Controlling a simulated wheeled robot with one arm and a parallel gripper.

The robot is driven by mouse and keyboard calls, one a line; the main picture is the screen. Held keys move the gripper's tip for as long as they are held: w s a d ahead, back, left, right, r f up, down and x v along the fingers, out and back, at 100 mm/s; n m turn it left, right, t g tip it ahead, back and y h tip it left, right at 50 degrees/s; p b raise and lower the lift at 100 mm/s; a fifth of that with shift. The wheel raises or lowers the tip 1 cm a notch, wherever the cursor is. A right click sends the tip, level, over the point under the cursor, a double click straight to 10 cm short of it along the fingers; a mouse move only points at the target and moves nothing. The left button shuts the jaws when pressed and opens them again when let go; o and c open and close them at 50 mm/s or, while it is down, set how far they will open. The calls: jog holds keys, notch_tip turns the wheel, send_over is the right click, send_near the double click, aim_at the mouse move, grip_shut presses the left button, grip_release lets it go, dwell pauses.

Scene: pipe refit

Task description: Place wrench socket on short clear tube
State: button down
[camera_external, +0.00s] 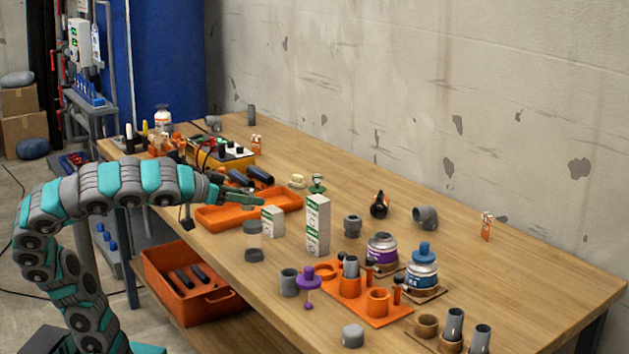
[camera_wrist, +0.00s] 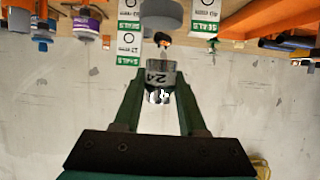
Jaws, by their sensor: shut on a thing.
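My gripper (camera_external: 240,198) reaches out over the orange tray at the left part of the bench. In the wrist view its green fingers (camera_wrist: 161,90) are shut on a silvery wrench socket (camera_wrist: 160,72) marked 24. I cannot make out the socket in the external view. A short clear tube (camera_external: 252,229) with a dark grey lower part stands upright near the bench's front edge, below and in front of my gripper. A grey round piece at the top of the wrist view (camera_wrist: 161,13) may be its lower part. The socket and tube look apart.
Two white-green boxes, one tall (camera_external: 317,226) and one short (camera_external: 272,221), stand right of the tube. The orange tray (camera_external: 287,207) lies behind. An orange fixture plate (camera_external: 375,308), bottles and pipe pieces crowd the right. An orange bin (camera_external: 205,303) sits below the bench.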

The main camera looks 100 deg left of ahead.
aim_at(253, 224)
jog(key=shift+w+a, duration=0.1)
jog(key=shift+w, duration=0.4)
jog(key=shift+s+f, duration=0.1)
jog(key=shift+f, duration=1.65)
jog(key=shift+f, duration=0.1)
jog(key=shift+f+b, duration=0.15)
jog(key=shift+b, duration=0.15)
jog(key=shift+c, duration=2.3)
grip_release()
jog(key=shift+r, duration=0.2)
jog(key=shift+s+r, duration=0.15)
jog(key=v, duration=1.1)
jog(key=shift+s+d, duration=0.2)
jog(key=shift+d, duration=0.15)
jog(key=shift+r, duration=0.15)
